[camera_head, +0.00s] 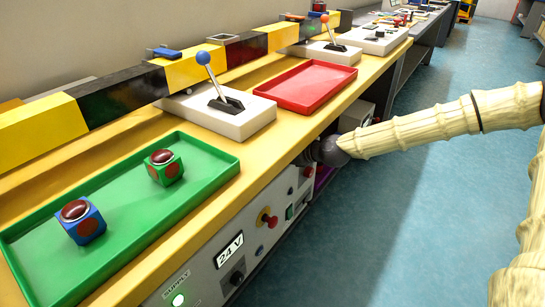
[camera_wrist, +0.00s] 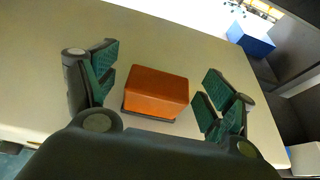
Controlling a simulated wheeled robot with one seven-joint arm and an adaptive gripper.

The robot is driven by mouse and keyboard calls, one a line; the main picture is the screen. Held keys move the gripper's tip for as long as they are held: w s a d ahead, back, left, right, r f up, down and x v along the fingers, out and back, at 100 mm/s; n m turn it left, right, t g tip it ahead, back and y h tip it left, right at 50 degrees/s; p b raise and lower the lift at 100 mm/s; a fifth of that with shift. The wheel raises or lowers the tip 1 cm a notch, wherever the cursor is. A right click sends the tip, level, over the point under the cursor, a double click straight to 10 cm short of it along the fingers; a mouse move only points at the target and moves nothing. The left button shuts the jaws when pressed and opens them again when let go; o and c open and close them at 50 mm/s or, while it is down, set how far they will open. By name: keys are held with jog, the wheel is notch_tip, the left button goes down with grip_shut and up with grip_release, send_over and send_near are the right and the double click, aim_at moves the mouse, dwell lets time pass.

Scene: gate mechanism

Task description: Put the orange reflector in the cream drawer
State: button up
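The orange reflector (camera_wrist: 157,92), a block with a dark base, sits on a flat cream surface (camera_wrist: 150,38) in the wrist view. My gripper (camera_wrist: 160,88) is open, with one green-padded finger on each side of the reflector. Gaps show between the pads and the block. In the head view my gripper (camera_head: 326,151) is at the bench's front side, below the yellow top, mostly hidden by the bench edge. The reflector does not show there. I cannot tell whether the cream surface is part of the drawer; no cream drawer is clearly recognisable.
A blue block (camera_wrist: 251,38) lies beyond the right finger; dark walls stand at right. The bench holds a green tray (camera_head: 118,206) with two button cubes, a red tray (camera_head: 306,86) and a lever box (camera_head: 218,112). The blue floor (camera_head: 400,200) is clear.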

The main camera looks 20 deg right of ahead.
jog(key=c, duration=1.2)
jog(key=shift+r+p, duration=0.45)
jog(key=shift+p, duration=0.05)
jog(key=shift+s+d+f+p, duration=0.1)
jog(key=shift+s+d+p, duration=0.95)
jog(key=shift+s+d, duration=1.05)
jog(key=shift+s+d+f+p, duration=0.1)
jog(key=shift+s+d+p, duration=1.2)
jog(key=shift+s, duration=1.4)
jog(key=shift+s+d+p, duration=0.85)
jog(key=shift+s+d, duration=1.1)
jog(key=shift+s, duration=0.45)
